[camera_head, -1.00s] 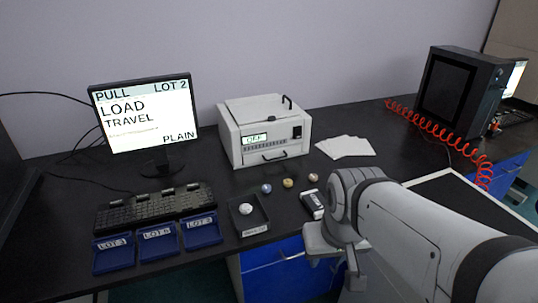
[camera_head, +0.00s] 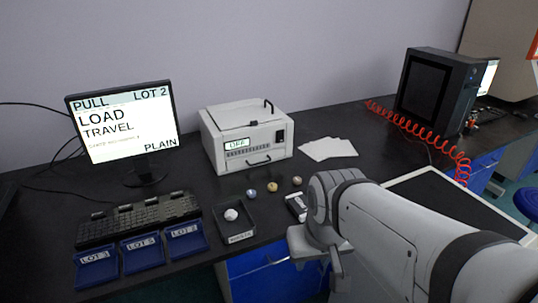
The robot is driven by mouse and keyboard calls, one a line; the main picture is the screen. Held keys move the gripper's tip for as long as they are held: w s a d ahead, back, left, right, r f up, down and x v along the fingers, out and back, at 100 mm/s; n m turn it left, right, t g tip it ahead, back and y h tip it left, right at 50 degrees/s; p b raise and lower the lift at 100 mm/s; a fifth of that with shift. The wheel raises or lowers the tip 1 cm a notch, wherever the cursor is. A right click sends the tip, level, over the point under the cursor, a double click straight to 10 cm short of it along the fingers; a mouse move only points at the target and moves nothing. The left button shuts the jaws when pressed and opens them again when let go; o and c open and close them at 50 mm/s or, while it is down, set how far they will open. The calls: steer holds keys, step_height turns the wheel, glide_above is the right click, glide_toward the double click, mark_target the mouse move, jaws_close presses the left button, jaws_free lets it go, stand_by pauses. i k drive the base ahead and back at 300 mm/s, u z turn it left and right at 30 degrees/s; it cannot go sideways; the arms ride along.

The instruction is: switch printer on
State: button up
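The printer (camera_head: 246,138) is a white box with a handle on its lid and another low on its front, standing on the dark bench against the wall. Its small display (camera_head: 237,144) reads OFF. A black switch (camera_head: 280,135) sits at the right of its front face. My gripper (camera_head: 322,268) is in front of the bench edge, below and to the right of the printer and well apart from it. It points downward, partly covered by my arm. Its fingertips are not clear enough to tell if it is open or shut.
A monitor (camera_head: 122,120) and keyboard (camera_head: 138,219) stand left, with blue lot trays (camera_head: 142,251) in front. A black tray (camera_head: 250,222) holds a pale ball. Small balls (camera_head: 272,187) and a small device (camera_head: 296,205) lie before the printer. White sheets (camera_head: 328,149) lie right of it.

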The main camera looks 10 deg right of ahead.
mark_target(281, 134)
steer(key=k, duration=1.3)
steer(key=u, duration=0.65)
steer(key=i, duration=2.1)
steer(key=z, duration=0.8)
